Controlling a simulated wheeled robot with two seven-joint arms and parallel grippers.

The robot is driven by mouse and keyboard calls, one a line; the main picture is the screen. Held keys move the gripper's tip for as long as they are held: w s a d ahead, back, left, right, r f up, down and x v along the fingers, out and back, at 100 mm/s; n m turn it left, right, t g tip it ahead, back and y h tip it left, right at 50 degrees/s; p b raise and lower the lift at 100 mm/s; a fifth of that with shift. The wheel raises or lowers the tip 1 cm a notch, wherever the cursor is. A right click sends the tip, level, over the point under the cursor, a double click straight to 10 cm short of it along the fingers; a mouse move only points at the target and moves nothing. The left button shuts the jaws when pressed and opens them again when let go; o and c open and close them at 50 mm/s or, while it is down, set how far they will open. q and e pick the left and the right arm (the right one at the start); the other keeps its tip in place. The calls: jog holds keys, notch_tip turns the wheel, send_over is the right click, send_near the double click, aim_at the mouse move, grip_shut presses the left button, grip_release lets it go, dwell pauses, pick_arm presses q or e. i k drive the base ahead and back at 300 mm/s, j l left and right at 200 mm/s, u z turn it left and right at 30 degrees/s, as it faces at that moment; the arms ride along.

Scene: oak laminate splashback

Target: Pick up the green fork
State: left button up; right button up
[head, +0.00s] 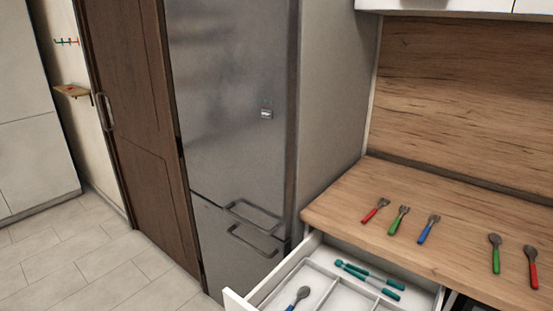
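The green fork (399,219) lies on the wooden countertop (470,236), near its front edge, with its green handle toward the drawer and its grey tines pointing away. It lies between a red-handled utensil (375,210) on its left and a blue-handled fork (428,229) on its right, apart from both. Neither of my grippers shows in the head view.
Below the counter an open white drawer (262,287) with dividers holds a blue-handled spoon (298,298) and teal-handled utensils (370,275). A green spoon (495,253) and a red spoon (532,266) lie farther right. A steel fridge (232,110) stands left.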

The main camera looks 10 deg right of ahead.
aim_at(402, 212)
jog(key=z, duration=1.3)
